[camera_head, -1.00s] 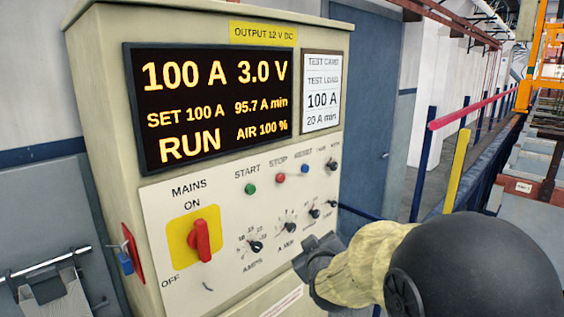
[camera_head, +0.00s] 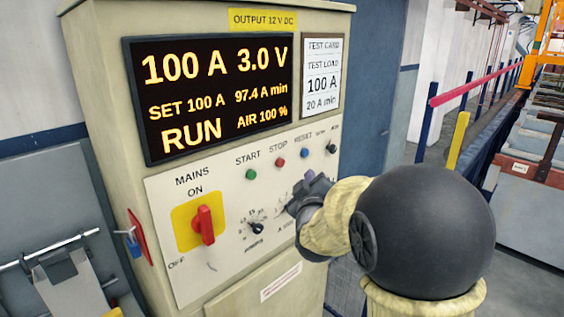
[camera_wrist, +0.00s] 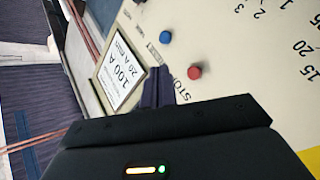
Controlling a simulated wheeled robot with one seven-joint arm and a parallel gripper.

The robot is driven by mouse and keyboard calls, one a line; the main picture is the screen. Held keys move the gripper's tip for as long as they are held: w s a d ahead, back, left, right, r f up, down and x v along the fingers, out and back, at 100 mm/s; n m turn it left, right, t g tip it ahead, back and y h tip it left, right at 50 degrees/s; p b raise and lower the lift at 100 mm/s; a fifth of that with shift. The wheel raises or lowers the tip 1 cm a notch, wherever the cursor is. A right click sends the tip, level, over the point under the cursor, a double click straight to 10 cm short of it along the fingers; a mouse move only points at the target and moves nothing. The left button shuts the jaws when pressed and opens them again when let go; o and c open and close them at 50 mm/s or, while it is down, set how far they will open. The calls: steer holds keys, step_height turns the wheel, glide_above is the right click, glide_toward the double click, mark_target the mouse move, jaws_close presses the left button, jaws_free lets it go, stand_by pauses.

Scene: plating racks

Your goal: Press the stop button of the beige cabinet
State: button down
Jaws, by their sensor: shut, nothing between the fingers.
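The beige cabinet (camera_head: 110,120) stands in the middle of the head view. Its red stop button (camera_head: 280,162) sits under the STOP label, between the green start button (camera_head: 251,174) and the blue reset button (camera_head: 304,152). My gripper (camera_head: 312,178) is shut and empty, just below and right of the stop button in the head view, in front of the lower knobs. In the wrist view the red stop button (camera_wrist: 195,72) shows to the right of the shut fingers (camera_wrist: 158,85), apart from them in the picture. The blue button (camera_wrist: 166,37) is above them.
The display (camera_head: 215,90) reads RUN, 100 A, 3.0 V, 97.4 A min. A red mains switch (camera_head: 204,225) on a yellow plate is at lower left of the panel. A test card (camera_head: 321,75) hangs right of the display. My arm hides some lower knobs.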

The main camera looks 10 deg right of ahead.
mark_target(280, 163)
steer(key=w+a+p, duration=0.1)
steer(key=w+a, duration=0.3)
steer(key=w, duration=0.1)
steer(key=shift+w+p, duration=0.25)
steer(key=shift+p, duration=0.1)
stand_by(1.8)
steer(key=shift+w+a, duration=0.25)
steer(key=shift+w, duration=0.05)
steer(key=shift+w+a, duration=0.25)
steer(key=shift+w, duration=0.15)
stand_by(1.0)
stand_by(0.3)
steer(key=shift+s+d+b, duration=0.5)
steer(key=shift+s+b, duration=0.05)
steer(key=shift+s, duration=0.2)
